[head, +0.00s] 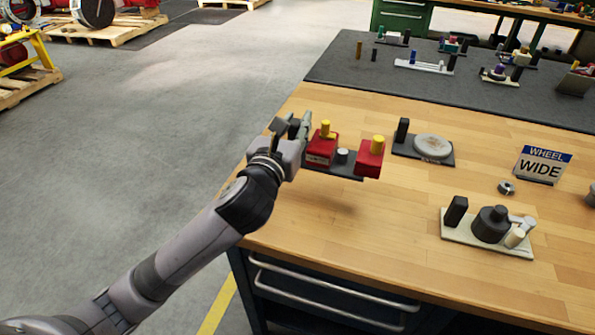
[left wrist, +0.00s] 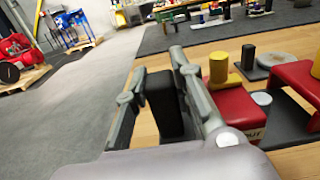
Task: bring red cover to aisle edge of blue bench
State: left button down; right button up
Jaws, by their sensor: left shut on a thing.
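The red cover (head: 369,158) is two red blocks with yellow knobs and a grey stub between them, on a dark plate. It also shows in the left wrist view (left wrist: 238,108). My left gripper (head: 292,127) is at the plate's left end, near the bench's left edge. In the left wrist view its fingers (left wrist: 165,90) are shut on the plate's black upright handle (left wrist: 164,104). A shadow on the wood lies apart from the plate, so the plate appears raised. The bench (head: 300,225) has a wooden top and dark blue drawers. My right gripper is out of view.
A dark plate with a pale disc (head: 432,147) stands close right of the cover. Further right are a "WHEEL WIDE" sign (head: 543,165) and a pale plate with a dark hub (head: 450,229). The bench's front left top is clear. Open grey floor (head: 150,130) lies left.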

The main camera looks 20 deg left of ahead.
pick_arm(q)
notch_tip(320, 180, down, 6)
jog(key=shift+r+b, duration=0.15)
jog(key=shift+b, duration=0.35)
notch_tip(320, 180, down, 3)
jog(key=shift+s+f+b, duration=0.1)
jog(key=shift+f+b, duration=0.1)
jog(key=shift+b, duration=0.3)
jog(key=shift+f, duration=0.45)
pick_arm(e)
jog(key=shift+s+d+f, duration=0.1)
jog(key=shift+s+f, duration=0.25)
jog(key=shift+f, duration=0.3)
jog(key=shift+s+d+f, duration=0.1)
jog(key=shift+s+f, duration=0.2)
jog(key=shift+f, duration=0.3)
pick_arm(q)
jog(key=shift+f, duration=0.2)
jog(key=c, duration=1.4)
grip_release()
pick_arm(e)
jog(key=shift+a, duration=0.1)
